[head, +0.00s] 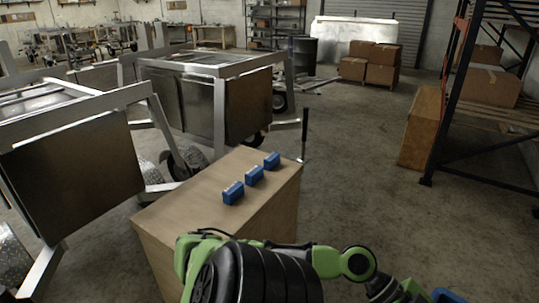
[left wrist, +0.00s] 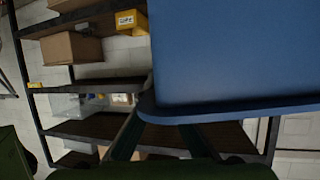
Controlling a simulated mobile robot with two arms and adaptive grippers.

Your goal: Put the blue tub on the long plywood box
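A large blue tub (left wrist: 235,55) fills the upper right of the left wrist view, its rim close to the camera. The fingers of my left gripper (left wrist: 160,138) meet that rim and seem shut on it; their tips are partly hidden. In the head view a small piece of the blue tub (head: 448,296) shows at the bottom edge, beside the end of my green and black arm. A long plywood box (head: 215,195) stands in the middle, apart from the tub, with three small blue blocks (head: 254,176) in a row on top. My right gripper is not in view.
Aluminium trailers (head: 205,95) stand at left behind the box. Another plywood box (head: 420,127) stands by the dark rack (head: 452,90) at right. Cartons (head: 382,65) are stacked at the back. The concrete floor between is clear. Shelving (left wrist: 90,85) shows behind the tub.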

